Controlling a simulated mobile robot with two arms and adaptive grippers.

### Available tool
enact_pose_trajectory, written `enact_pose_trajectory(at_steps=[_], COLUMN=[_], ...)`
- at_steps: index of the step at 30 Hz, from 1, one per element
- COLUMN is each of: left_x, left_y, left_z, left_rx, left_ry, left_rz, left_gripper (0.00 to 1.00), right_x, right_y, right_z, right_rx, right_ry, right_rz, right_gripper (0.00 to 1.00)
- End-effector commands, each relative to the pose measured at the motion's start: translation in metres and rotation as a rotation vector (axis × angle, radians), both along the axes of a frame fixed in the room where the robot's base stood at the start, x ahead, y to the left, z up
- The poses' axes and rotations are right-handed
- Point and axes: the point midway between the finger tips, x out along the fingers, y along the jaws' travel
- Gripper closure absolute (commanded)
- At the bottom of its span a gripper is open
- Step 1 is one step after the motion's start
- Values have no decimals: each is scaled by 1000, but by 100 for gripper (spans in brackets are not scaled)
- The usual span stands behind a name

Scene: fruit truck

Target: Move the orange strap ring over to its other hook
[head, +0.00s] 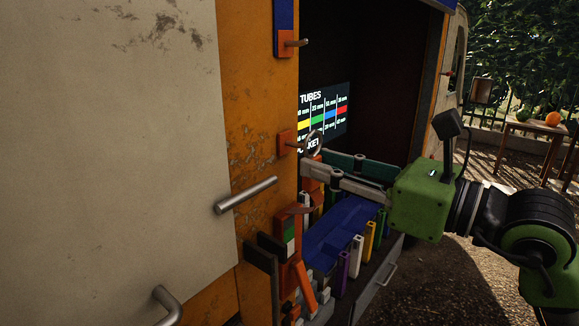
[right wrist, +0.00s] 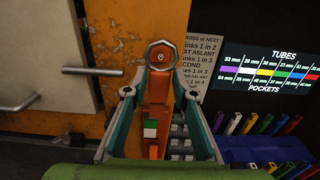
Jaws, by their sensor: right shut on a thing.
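The strap ring is a metal ring (head: 314,143) at the tip of the lower hook (head: 297,145), which sticks out of an orange plate. In the right wrist view the ring (right wrist: 149,52) encircles the hook's round end (right wrist: 160,57); I cannot tell whether it still sits on the peg. The orange strap (right wrist: 155,110), with a green and white patch, hangs below the ring. The upper hook (head: 297,43), on a blue and orange plate, is bare. My right gripper (head: 304,168) is shut on the strap just below the ring. My left gripper is not in view.
A truck door with a metal handle (head: 245,195) stands left of the hooks. Below and right of the gripper are a blue tray (head: 345,222) and several coloured tubes. A dark TUBES sign (head: 325,112) hangs behind. Open dark space lies above my right arm.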

Motion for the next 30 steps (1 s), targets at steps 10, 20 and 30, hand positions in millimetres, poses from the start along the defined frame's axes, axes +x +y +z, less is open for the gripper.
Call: enact_pose_trajectory(at_steps=[10,20,30], left_x=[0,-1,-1], left_y=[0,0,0], left_z=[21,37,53], left_rx=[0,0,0], left_ry=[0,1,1], left_rz=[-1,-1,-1], left_gripper=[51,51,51], right_x=[0,0,-1], right_y=[0,0,0], right_z=[29,51,76], right_rx=[2,0,2], right_ry=[-1,-1,-1], right_rz=[0,1,1], right_gripper=[94,94,94])
